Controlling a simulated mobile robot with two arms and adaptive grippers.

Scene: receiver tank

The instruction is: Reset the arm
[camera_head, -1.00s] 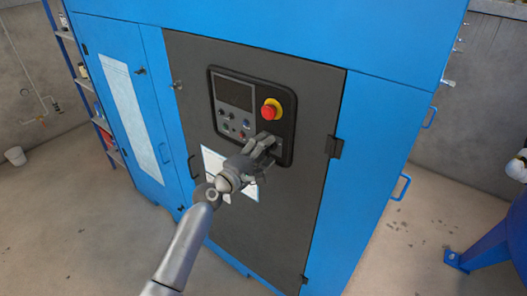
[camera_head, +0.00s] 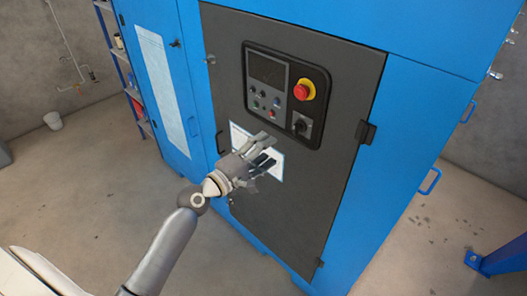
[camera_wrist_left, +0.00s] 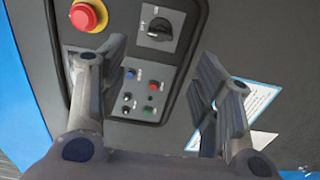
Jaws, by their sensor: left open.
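My left gripper (camera_head: 262,152) is open and empty in the head view. It hovers in front of the dark door, over the white label (camera_head: 270,163) below the control panel (camera_head: 285,92). In the left wrist view its two spread fingers (camera_wrist_left: 155,90) frame the panel's small buttons (camera_wrist_left: 138,96), with nothing between them. The panel carries a red emergency stop with yellow ring (camera_head: 303,91), a black rotary switch (camera_head: 301,126) and a dark screen (camera_head: 267,70). The rotary switch also shows in the left wrist view (camera_wrist_left: 160,29). My right gripper is not in view.
The blue cabinet (camera_head: 400,150) fills the middle, with door handles and a hinge (camera_head: 366,132) sticking out. A blue stand (camera_head: 495,258) is at the right. The floor in front is clear.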

